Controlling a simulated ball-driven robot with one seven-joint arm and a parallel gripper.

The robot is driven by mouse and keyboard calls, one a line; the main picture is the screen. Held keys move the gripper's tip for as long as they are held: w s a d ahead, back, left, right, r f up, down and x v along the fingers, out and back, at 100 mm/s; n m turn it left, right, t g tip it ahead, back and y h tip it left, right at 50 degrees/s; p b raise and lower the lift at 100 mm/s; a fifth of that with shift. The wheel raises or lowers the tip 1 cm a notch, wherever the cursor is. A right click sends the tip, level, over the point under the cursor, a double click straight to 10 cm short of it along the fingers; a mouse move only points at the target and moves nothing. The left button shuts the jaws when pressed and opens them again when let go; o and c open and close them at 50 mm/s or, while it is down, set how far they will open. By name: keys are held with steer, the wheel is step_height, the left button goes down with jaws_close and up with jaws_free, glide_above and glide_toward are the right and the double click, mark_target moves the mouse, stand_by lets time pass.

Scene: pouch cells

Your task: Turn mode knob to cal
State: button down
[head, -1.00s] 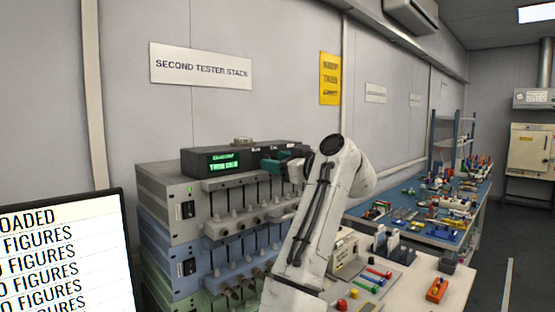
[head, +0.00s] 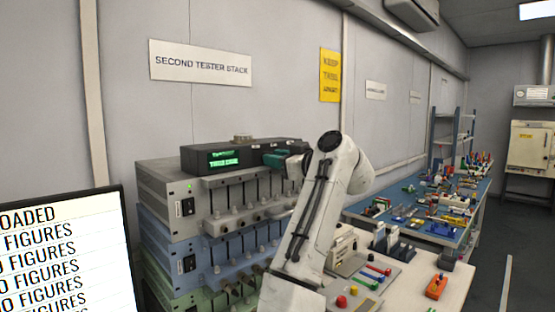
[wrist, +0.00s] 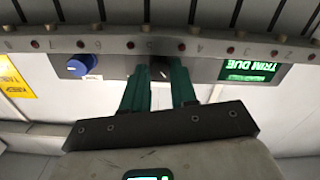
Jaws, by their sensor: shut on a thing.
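My gripper (wrist: 162,72) has green fingers. They are shut on a dark knob (wrist: 162,64), which I take to be the mode knob, on the front of a dark box. A small pale mark shows on the knob, but I cannot read its setting. In the head view my gripper (head: 284,158) is at the right part of the dark box (head: 190,162), and the arm and fingers hide the knob. The box's green display (head: 223,159) also shows in the wrist view (wrist: 250,71), where it reads "TRIM DUE" upside down.
A blue knob (wrist: 82,65) sits left of my fingers in the wrist view. The box rests on a grey tester (head: 160,190) above blue and green ones. A monitor (head: 65,250) stands at front left. A bench (head: 400,285) with loose parts is at right.

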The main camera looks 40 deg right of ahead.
steer(key=shift+m, duration=0.3)
steer(key=shift+m+p, duration=1.05)
steer(key=shift+m, duration=2.15)
steer(key=c, duration=0.9)
jaws_free()
steer(key=s+b, duration=0.1)
steer(key=s, duration=0.4)
steer(key=s+b, duration=0.1)
steer(key=s, duration=0.4)
steer(key=shift+s+d, duration=0.2)
steer(key=shift+s, duration=0.2)
